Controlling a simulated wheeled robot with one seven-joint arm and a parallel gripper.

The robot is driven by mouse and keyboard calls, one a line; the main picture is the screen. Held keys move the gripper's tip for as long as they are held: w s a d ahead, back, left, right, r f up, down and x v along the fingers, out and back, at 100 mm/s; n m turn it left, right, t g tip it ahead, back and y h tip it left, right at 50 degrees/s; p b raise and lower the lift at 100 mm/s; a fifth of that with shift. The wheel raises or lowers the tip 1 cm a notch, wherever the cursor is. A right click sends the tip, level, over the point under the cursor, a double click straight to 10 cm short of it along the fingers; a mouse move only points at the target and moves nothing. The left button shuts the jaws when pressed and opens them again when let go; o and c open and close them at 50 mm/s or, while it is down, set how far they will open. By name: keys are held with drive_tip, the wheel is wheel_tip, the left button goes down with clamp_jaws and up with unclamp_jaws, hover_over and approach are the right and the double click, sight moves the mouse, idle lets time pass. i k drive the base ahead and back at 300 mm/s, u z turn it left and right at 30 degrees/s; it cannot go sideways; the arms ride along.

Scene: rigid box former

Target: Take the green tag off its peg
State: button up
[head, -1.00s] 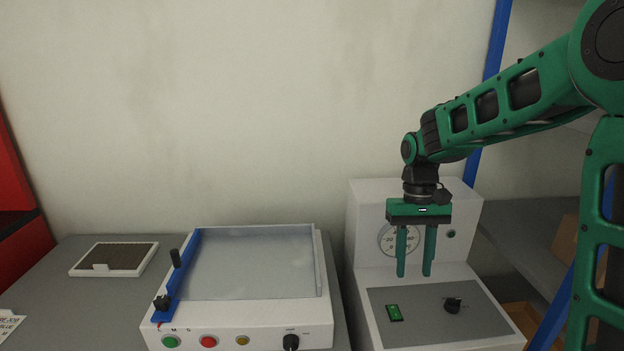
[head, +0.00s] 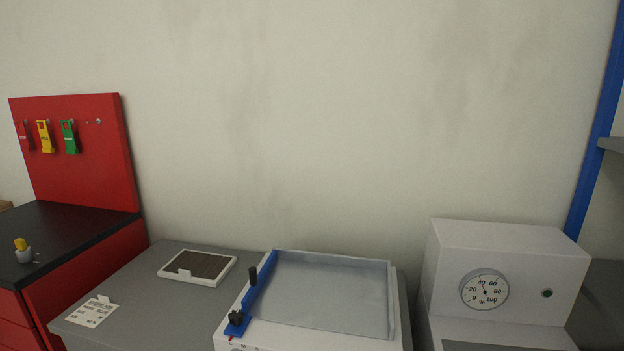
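The green tag (head: 70,138) hangs on a red pegboard (head: 78,165) at the far left of the head view. It is the rightmost of three hanging tags. Its peg is mostly hidden behind the tag's top. A bare peg (head: 98,122) shows to the right of it. My gripper is out of view now.
A yellow tag (head: 45,136) and a red tag (head: 24,136) hang left of the green one. A white-framed tray (head: 196,266), a machine (head: 330,295) and a gauge box (head: 505,270) stand to the right.

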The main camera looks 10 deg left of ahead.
sight(69, 140)
drive_tip(key=u, duration=1.8)
drive_tip(key=k, duration=1)
drive_tip(key=u, duration=0.75)
drive_tip(key=i, duration=1.2)
drive_tip(key=u, duration=0.65)
drive_tip(key=i, duration=1.15)
drive_tip(key=u, duration=0.15)
